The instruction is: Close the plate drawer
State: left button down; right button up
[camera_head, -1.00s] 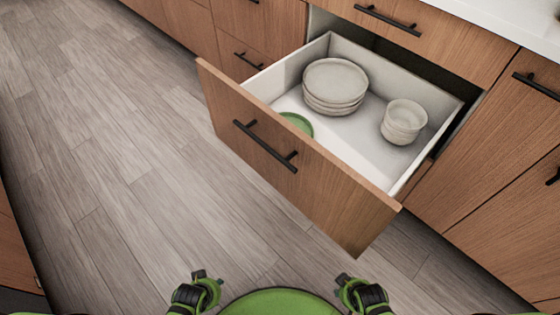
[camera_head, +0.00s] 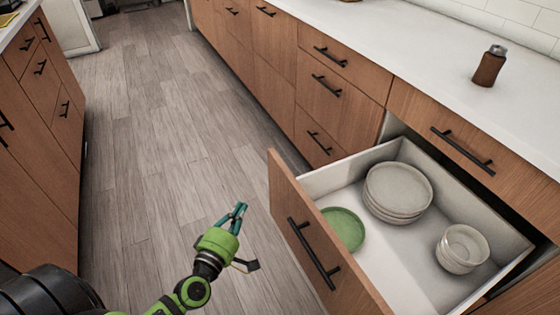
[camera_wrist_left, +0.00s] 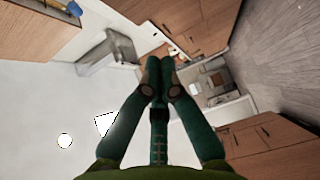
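The plate drawer (camera_head: 292,205) stands pulled well out from the cabinet on the right in the head view. Its wooden front carries a black bar handle (camera_head: 315,254). Inside are a stack of pale plates (camera_head: 398,188), a green plate (camera_head: 343,229) and a stack of small bowls (camera_head: 463,248). My left gripper (camera_head: 239,212) is in front of the drawer, to the left of its front and apart from it. In the left wrist view its fingers (camera_wrist_left: 161,75) meet at the tips with nothing between them. My right gripper is out of view.
A white counter (camera_head: 415,68) with a brown bottle (camera_head: 489,67) runs above the drawers. The neighbouring drawers (camera_head: 326,92) are shut. Another wooden cabinet (camera_head: 40,130) stands on the left. The wood floor (camera_head: 165,140) between the cabinets is clear.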

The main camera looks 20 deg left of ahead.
pick_arm(q)
jog(key=r+n, duration=0.1)
send_near(271, 162)
jog(key=w+a, duration=0.2)
jog(key=w, duration=0.2)
jog(key=shift+w+d+f+y+p, duration=0.25)
jog(key=shift+w+d+y+p, duration=0.1)
jog(key=shift+w+d, duration=0.4)
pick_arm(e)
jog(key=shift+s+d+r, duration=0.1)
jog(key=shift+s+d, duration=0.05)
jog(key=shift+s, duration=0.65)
pick_arm(q)
jog(key=shift+w, duration=0.1)
